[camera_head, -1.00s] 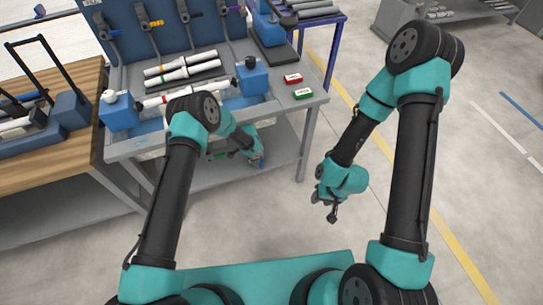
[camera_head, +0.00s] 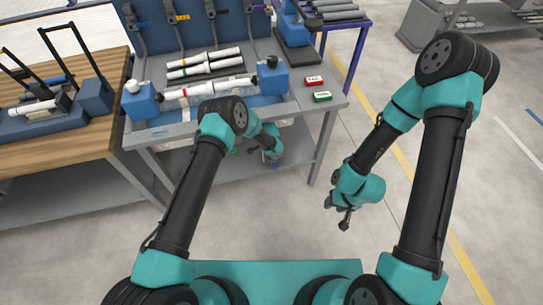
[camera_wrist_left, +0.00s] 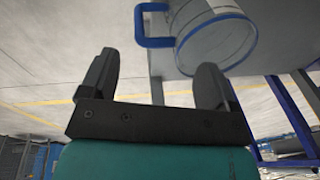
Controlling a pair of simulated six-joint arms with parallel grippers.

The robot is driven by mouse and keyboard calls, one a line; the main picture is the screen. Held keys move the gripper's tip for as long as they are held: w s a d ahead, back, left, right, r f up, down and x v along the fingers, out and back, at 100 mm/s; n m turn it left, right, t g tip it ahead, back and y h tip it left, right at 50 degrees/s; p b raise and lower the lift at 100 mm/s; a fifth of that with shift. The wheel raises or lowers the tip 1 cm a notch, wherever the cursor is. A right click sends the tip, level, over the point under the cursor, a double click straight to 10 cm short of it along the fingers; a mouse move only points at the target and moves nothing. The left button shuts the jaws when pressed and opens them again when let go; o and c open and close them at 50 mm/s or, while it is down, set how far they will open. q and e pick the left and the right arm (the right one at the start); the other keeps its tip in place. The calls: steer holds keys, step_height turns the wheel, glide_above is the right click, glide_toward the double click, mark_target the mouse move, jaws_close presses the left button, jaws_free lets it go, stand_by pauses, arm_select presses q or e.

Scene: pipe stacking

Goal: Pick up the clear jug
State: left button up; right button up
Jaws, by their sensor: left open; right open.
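In the left wrist view, the clear jug (camera_wrist_left: 217,38) is a see-through cylinder with a blue rim and a blue handle (camera_wrist_left: 151,25). It is at the top of the picture, partly cut off, beyond my open left gripper (camera_wrist_left: 155,82). Nothing is between the fingers, and the jug looks apart from them. In the head view, my left gripper (camera_head: 273,158) is low at the front of the grey bench; I cannot clearly make out the jug there. My right gripper (camera_head: 342,217) hangs open and empty over the floor, right of the bench.
A wooden table (camera_head: 85,140) stands at left. The floor on the right is open.

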arm_select(q)
steer(key=shift+f, duration=0.1)
steer(key=shift+w+d+f, duration=0.1)
steer(key=shift+w+f, duration=0.05)
steer(key=shift+f, duration=0.65)
steer(key=shift+w+d+f, duration=0.1)
steer(key=shift+w+f, duration=0.1)
steer(key=shift+f, duration=0.65)
steer(key=shift+w+d+f, duration=0.1)
steer(key=shift+w+f, duration=0.05)
steer(key=shift+f, duration=0.65)
steer(key=shift+c, duration=0.4)
steer(key=c, duration=1.1)
steer(key=shift+r, duration=0.1)
steer(key=shift+r, duration=1.55)
steer(key=shift+s+a+r, duration=0.15)
steer(key=shift+r, duration=0.05)
steer(key=s+r, duration=0.1)
steer(key=s, duration=1.4)
steer(key=shift+s+r, duration=0.2)
steer(key=shift+s, duration=0.15)
